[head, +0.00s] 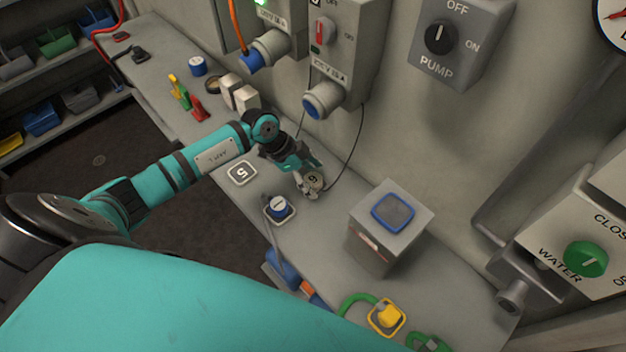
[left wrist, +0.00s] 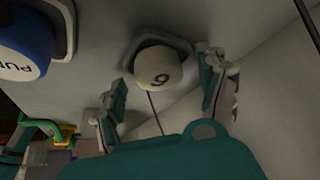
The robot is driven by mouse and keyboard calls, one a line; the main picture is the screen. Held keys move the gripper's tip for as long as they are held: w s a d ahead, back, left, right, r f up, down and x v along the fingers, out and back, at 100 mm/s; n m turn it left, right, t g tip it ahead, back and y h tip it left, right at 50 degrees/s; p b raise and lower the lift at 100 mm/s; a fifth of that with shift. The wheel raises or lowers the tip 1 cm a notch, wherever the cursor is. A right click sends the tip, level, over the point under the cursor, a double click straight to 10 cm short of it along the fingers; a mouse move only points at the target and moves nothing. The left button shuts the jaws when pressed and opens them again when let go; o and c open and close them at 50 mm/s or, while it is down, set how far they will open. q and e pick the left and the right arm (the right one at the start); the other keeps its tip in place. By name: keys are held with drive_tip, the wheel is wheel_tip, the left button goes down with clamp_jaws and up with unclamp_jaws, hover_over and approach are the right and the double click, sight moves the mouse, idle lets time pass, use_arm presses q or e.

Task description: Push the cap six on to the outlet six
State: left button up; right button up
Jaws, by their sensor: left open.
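Cap six (head: 314,181), a pale round cap marked 6, is at the bench top beside the wall, with a thin dark cord running from it. In the left wrist view the cap (left wrist: 158,68) sits over a dark round opening with a grey surround, which looks like outlet six (left wrist: 180,43). I cannot tell whether the cap is fully seated. My left gripper (head: 307,183) is open and close over the cap. In the left wrist view its fingers (left wrist: 163,82) stand on either side of the cap, with gaps showing. My right gripper is not in view.
A plate marked 5 (head: 242,173) lies to the left. A grey box with a blue-edged top (head: 382,245) stands to the right. Wall sockets (head: 324,99) hang above the bench.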

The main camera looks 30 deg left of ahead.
sight(309, 180)
use_arm(q)
drive_tip(key=c, duration=1.1)
drive_tip(key=shift+c, duration=0.2)
drive_tip(key=shift+s+r+b, duration=0.1)
drive_tip(key=shift+r+b, duration=0.05)
drive_tip(key=shift+b, duration=0.15)
wheel_tip(309, 180, up, 7)
drive_tip(key=shift+s+a+f+b, duration=0.1)
drive_tip(key=shift+b, duration=0.95)
drive_tip(key=s+a+b, duration=0.1)
drive_tip(key=s, duration=0.3)
drive_tip(key=s+a, duration=0.1)
drive_tip(key=s, duration=0.2)
drive_tip(key=s+a+b, duration=0.1)
drive_tip(key=s+a, duration=0.1)
drive_tip(key=s, duration=0.2)
drive_tip(key=shift+s+f+b, duration=0.1)
drive_tip(key=shift+s+b, duration=0.2)
drive_tip(key=s+a+p, duration=0.2)
drive_tip(key=s+p, duration=0.1)
drive_tip(key=s, duration=0.4)
drive_tip(key=shift+a+p, duration=0.2)
drive_tip(key=shift+p, duration=0.15)
